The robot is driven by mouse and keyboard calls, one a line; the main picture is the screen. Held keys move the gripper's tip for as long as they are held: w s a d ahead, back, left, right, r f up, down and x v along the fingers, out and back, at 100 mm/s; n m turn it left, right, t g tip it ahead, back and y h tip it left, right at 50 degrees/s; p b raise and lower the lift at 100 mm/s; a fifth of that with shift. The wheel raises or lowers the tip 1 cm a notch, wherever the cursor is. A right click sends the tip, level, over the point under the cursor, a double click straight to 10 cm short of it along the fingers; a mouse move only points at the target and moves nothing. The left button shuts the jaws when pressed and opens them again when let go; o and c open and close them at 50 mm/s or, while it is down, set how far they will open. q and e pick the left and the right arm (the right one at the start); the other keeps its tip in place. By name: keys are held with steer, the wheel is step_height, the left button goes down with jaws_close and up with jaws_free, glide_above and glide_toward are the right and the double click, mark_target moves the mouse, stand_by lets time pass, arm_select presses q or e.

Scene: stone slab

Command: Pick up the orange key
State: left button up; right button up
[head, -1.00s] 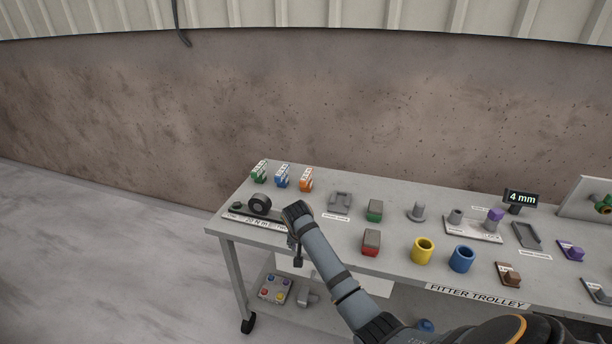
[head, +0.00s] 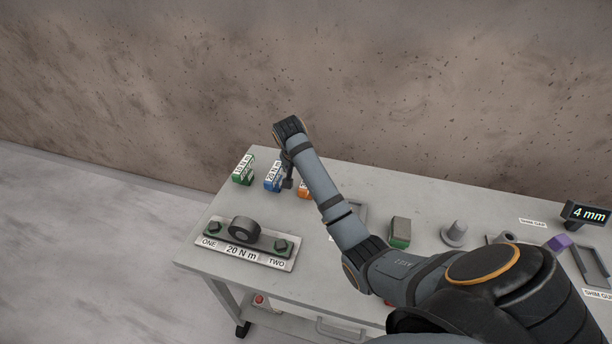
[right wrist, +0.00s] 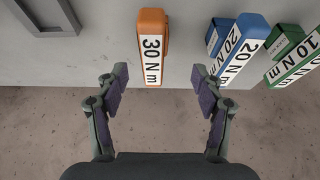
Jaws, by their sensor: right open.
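The orange key (right wrist: 153,24) is a small block labelled 30 N m, near the edge of the grey trolley top in the right wrist view. In the head view only part of the orange key (head: 304,194) shows; my right arm hides the rest. My right gripper (right wrist: 158,92) is open and empty, its fingers spread to either side of the line of the key, with the key's labelled end just ahead and apart from the fingers. In the head view my right gripper (head: 288,182) is by the key, partly hidden by its own wrist. My left gripper is not in view.
The blue 20 N m key (right wrist: 238,48) and green 10 N m key (right wrist: 297,55) stand beside the orange one. A grey frame (right wrist: 52,30) lies on its other side. A 20 N m plate with bolts (head: 246,254) lies at the trolley's front left.

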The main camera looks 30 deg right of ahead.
steer(key=shift+s+f, duration=0.25)
steer(key=shift+f, duration=0.15)
steer(key=x, duration=0.3)
steer(key=shift+d+p, duration=0.15)
steer(key=shift+p, duration=0.2)
steer(key=x, duration=0.2)
steer(key=shift+w+d+f+p, duration=0.15)
steer(key=shift+d+p, duration=0.2)
steer(key=shift+p, duration=0.05)
steer(key=x, duration=0.3)
steer(key=shift+d+f, duration=0.3)
steer(key=shift+f, duration=0.05)
steer(key=shift+w+f, duration=0.15)
steer(key=c, duration=0.3)
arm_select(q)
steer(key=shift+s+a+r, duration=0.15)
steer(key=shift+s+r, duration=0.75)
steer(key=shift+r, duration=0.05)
arm_select(e)
jaws_close()
